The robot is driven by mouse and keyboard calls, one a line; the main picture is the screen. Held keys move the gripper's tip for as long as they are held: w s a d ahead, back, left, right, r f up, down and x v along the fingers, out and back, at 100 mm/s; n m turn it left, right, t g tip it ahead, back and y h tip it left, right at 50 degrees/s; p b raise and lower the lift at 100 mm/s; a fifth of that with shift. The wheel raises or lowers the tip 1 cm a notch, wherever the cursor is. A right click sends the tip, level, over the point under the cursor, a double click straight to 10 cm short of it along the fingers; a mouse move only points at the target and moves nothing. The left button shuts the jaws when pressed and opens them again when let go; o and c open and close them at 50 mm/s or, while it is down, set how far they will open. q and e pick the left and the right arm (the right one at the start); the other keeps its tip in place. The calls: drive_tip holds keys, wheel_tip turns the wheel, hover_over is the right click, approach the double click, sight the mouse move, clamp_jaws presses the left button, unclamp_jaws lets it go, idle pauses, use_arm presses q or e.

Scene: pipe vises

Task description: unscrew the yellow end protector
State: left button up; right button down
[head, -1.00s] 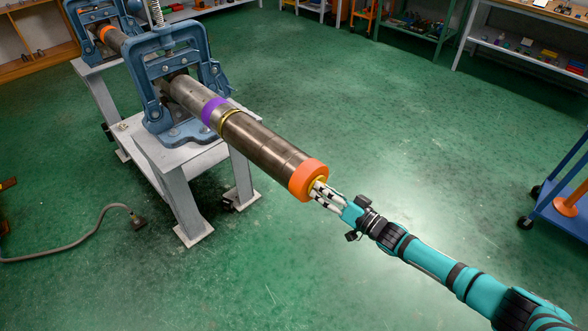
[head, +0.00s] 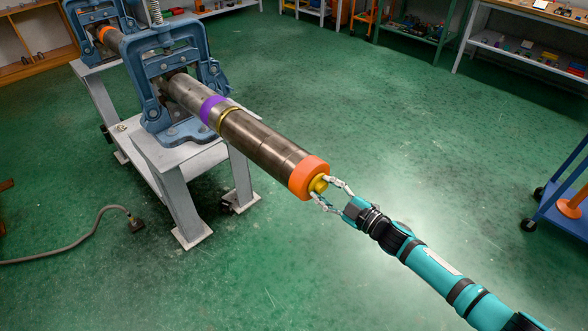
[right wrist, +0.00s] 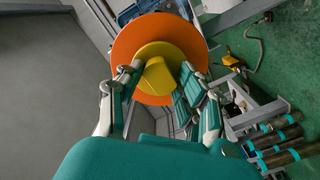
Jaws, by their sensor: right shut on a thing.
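The yellow end protector (head: 318,184) sits in the orange ring (head: 308,178) at the near end of a long steel pipe (head: 255,143). In the right wrist view the yellow protector (right wrist: 160,75) shows as a disc with a raised knob, framed by the orange ring (right wrist: 126,42). My right gripper (head: 331,190) is shut on the yellow protector, with its fingers on opposite sides of the knob. The fingers (right wrist: 163,92) also show around it in the right wrist view. My left gripper is not in view.
A blue pipe vise (head: 168,78) on a grey stand (head: 180,155) holds the pipe, which has a purple band (head: 212,109). A grey cable (head: 75,246) lies on the floor at left. A blue cart (head: 565,190) stands at right. The green floor between is clear.

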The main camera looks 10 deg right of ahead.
drive_tip(key=n+b, duration=0.3)
drive_tip(key=n, duration=0.4)
drive_tip(key=shift+f+n, duration=0.15)
drive_tip(key=shift+n, duration=0.25)
drive_tip(key=n+b, duration=0.1)
drive_tip(key=n, duration=0.1)
drive_tip(key=shift+n, duration=0.3)
drive_tip(key=shift+r+n+b, duration=0.25)
drive_tip(key=shift+n+b, duration=0.05)
drive_tip(key=c, duration=0.9)
unclamp_jaws()
